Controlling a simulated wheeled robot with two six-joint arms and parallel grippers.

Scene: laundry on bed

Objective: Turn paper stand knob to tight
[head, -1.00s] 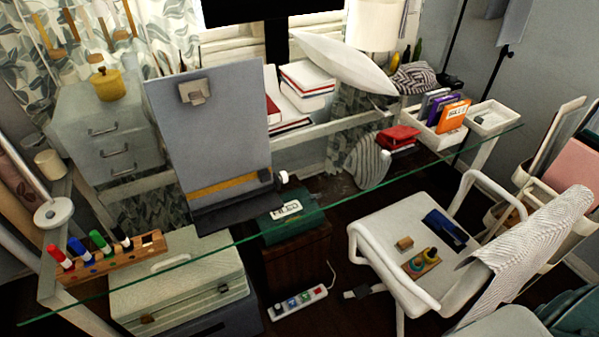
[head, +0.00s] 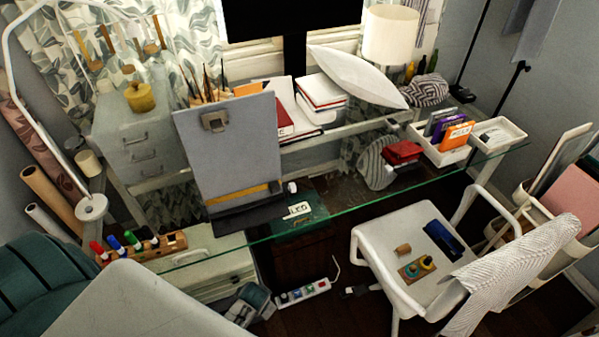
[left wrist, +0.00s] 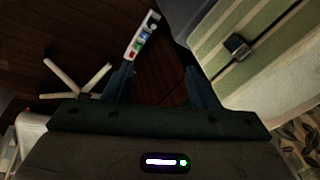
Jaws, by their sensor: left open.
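The paper stand (head: 228,150) is a grey upright board with a clip at its top and a yellow strip across its lower part. It stands on the glass desk. A small white knob (head: 291,187) shows at its lower right side; its turn position is too small to read. My left gripper (left wrist: 163,85) shows in the left wrist view, open with nothing between its fingers. The floor and a power strip (left wrist: 142,37) lie beyond the fingers. The stand and knob are not in that view. My right gripper is not in view.
The glass desk edge (head: 400,202) runs in front of the stand. A marker rack (head: 160,247) is at left, and a white chair (head: 390,262) is at right. A pale green case (left wrist: 270,60) is beside my left gripper. Bare glass lies right of the knob.

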